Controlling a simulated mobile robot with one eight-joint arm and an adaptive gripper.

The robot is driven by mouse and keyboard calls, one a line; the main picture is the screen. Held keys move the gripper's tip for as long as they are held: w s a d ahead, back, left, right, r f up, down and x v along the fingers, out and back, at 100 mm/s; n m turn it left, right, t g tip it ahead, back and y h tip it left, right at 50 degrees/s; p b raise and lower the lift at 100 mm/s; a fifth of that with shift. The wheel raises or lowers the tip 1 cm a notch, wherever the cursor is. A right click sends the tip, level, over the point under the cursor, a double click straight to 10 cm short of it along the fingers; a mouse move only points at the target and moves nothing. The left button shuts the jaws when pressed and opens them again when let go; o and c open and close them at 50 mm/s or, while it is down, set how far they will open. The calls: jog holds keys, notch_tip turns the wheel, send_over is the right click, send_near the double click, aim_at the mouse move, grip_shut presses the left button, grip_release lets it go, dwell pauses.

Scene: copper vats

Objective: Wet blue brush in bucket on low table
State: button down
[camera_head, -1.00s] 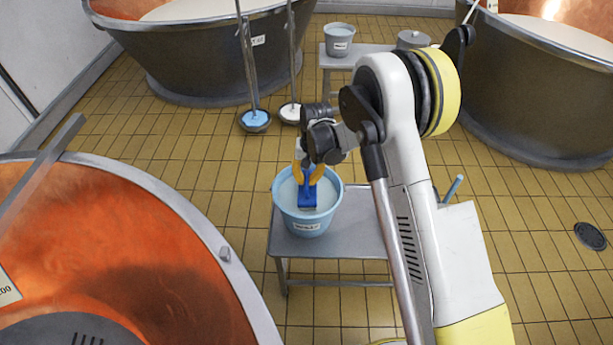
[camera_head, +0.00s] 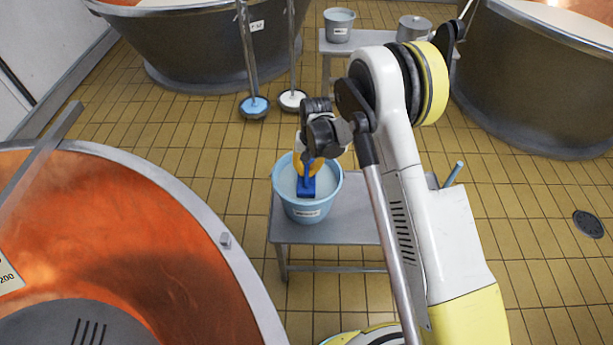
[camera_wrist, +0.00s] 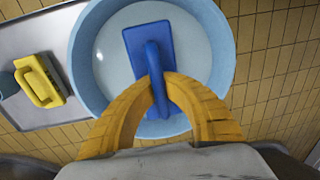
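The light blue bucket (camera_head: 318,209) stands on the low grey table (camera_head: 345,232), with pale liquid inside. It also shows in the wrist view (camera_wrist: 82,62). The blue brush (camera_head: 306,187) is over the bucket's opening, inside its rim as seen from above. In the wrist view the brush (camera_wrist: 134,45) has a flat rectangular head and a raised handle. My gripper (camera_head: 308,168) has its yellow fingers closed on both sides of that handle, as the wrist view (camera_wrist: 158,92) shows. I cannot tell whether the brush's underside touches the liquid.
A yellow brush (camera_wrist: 40,82) lies on the table beside the bucket. A large copper vat (camera_head: 110,230) fills the lower left. More vats stand behind. A second low table (camera_head: 370,47) holds a grey bucket (camera_head: 338,25) and a pot (camera_head: 414,28). Tiled floor lies free at right.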

notch_tip(320, 180, up, 11)
jog(key=p, duration=0.5)
jog(key=shift+f, duration=0.2)
